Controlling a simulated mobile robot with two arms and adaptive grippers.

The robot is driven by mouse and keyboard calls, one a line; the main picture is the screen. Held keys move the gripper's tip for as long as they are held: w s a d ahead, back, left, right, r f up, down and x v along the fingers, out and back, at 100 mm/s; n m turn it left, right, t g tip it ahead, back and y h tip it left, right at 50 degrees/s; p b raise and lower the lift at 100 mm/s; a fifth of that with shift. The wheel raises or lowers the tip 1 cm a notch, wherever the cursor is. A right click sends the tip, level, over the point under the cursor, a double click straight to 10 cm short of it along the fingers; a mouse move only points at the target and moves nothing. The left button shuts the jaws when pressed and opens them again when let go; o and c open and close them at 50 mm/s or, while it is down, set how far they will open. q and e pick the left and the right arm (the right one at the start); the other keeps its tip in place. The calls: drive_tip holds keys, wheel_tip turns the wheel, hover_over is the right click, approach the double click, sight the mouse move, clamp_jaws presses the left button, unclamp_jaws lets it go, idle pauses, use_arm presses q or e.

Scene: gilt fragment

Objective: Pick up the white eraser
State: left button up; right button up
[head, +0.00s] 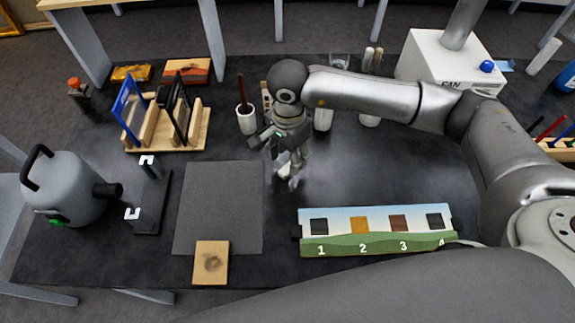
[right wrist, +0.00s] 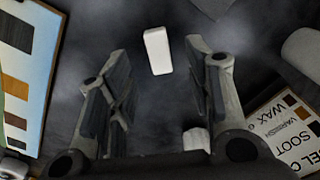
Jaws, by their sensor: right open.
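My right gripper (head: 287,165) points down over the dark table, right of the grey mat. In the right wrist view its two fingers (right wrist: 155,60) are apart, with nothing held between them. A white block (right wrist: 158,50), looking like the white eraser, shows between and beyond the fingertips. A second, smaller white piece (right wrist: 196,139) shows nearer the palm, partly hidden by the gripper. In the head view a bit of white (head: 284,169) shows by the fingertips, mostly covered by the gripper. My left gripper is not in view.
A grey mat (head: 222,205) lies left of the gripper and a numbered swatch board (head: 375,246) lies to the lower right. A white cup (head: 246,120) stands behind. A kettle (head: 68,190) and wooden rack (head: 168,141) are at left. A white box (head: 440,62) stands back right.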

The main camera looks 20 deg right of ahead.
sight(289, 164)
wheel_tip(289, 164, down, 3)
drive_tip(key=shift+d+f+p, duration=0.1)
drive_tip(key=shift+f+p, duration=0.1)
drive_tip(key=shift+p, duration=0.35)
drive_tip(key=shift+f, duration=0.2)
drive_tip(key=c, duration=0.4)
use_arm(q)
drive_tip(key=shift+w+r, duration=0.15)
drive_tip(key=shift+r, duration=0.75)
use_arm(e)
drive_tip(key=c, duration=0.6)
